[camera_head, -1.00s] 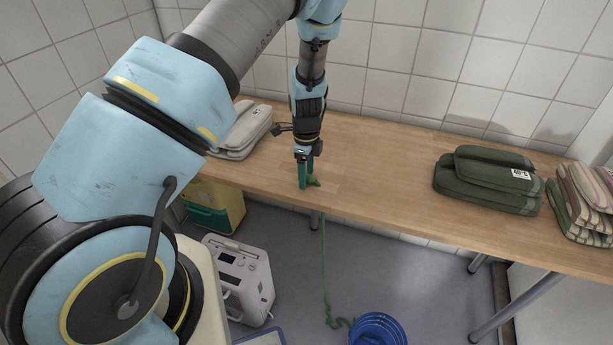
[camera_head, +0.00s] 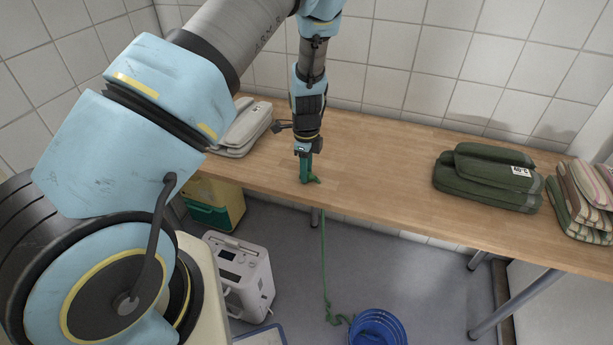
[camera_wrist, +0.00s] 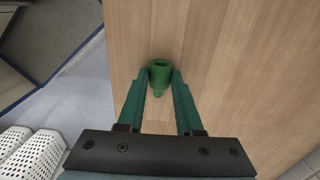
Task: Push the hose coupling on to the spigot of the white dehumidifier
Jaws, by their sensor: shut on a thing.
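The green hose coupling (camera_wrist: 160,72) is a short hollow cylinder, its open end showing in the wrist view. My gripper (camera_head: 307,177) is shut on it at the front edge of the wooden table; in the wrist view both green fingertips (camera_wrist: 161,78) press on its sides. The green hose (camera_head: 324,260) hangs from the table edge to the floor. The white dehumidifier (camera_head: 246,275) stands on the floor at lower left of the table, apart from the coupling. I cannot make out its spigot.
The wooden table (camera_head: 385,180) is clear in the middle. Grey folded cloths (camera_head: 245,128) lie at its left, green (camera_head: 485,185) and striped ones (camera_head: 590,200) at its right. A blue coiled item (camera_head: 377,328) and a yellow-green box (camera_head: 214,205) are on the floor.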

